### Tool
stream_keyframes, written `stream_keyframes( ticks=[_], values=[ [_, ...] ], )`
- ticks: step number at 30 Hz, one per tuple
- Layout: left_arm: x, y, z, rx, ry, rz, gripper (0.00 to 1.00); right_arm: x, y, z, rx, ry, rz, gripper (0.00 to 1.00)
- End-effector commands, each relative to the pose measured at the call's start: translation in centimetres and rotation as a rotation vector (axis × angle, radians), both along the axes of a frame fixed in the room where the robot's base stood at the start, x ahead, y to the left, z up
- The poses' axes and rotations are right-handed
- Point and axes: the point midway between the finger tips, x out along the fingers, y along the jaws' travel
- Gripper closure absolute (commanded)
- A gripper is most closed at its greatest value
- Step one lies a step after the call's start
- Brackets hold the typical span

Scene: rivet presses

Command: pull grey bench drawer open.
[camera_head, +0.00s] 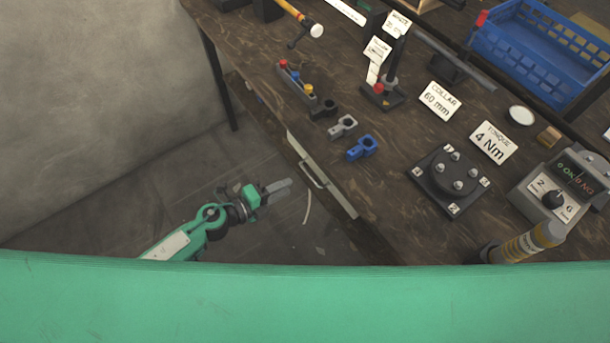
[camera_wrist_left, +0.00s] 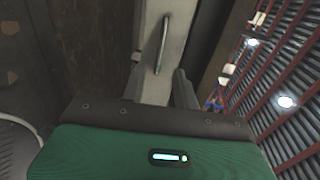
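The grey drawer front (camera_head: 335,192) is a long narrow panel set along the front edge of the wooden bench, with a bar handle (camera_head: 312,174). It looks flush with the bench edge. My left gripper (camera_head: 286,185) is in front of the drawer, a short way left of the handle in the head view. In the left wrist view, the handle (camera_wrist_left: 162,45) shows upright on the pale grey panel (camera_wrist_left: 178,18), ahead of the gripper. The gripper's fingers (camera_wrist_left: 158,85) stand apart with nothing held between them. My right gripper is not in view.
The bench top (camera_head: 300,150) carries a blue clamp part (camera_head: 362,147), a grey one (camera_head: 342,126), a black four-post fixture (camera_head: 449,181), sign cards and a blue crate (camera_head: 540,50). A bench leg (camera_head: 219,80) stands left. The floor (camera_head: 130,185) before the drawer is clear.

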Motion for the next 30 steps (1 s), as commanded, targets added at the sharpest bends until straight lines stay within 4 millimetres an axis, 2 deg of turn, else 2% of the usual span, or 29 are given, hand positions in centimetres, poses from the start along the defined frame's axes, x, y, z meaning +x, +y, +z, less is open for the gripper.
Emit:
stream_keyframes(
  ticks=[6, 12, 25, 30],
  values=[
    [2.7, -3.6, -0.8, -0.003, 0.001, 0.003, 0.70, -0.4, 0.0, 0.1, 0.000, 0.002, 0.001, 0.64],
    [4.1, -5.6, -1.5, -0.002, 0.001, 0.002, 0.70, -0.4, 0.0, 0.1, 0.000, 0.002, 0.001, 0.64],
    [4.6, -6.2, -1.7, 0.000, 0.002, 0.002, 0.70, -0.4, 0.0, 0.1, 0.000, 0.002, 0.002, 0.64],
    [4.6, -6.2, -1.7, 0.000, 0.002, 0.002, 1.00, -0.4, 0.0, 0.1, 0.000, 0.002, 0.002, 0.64]
  ],
)
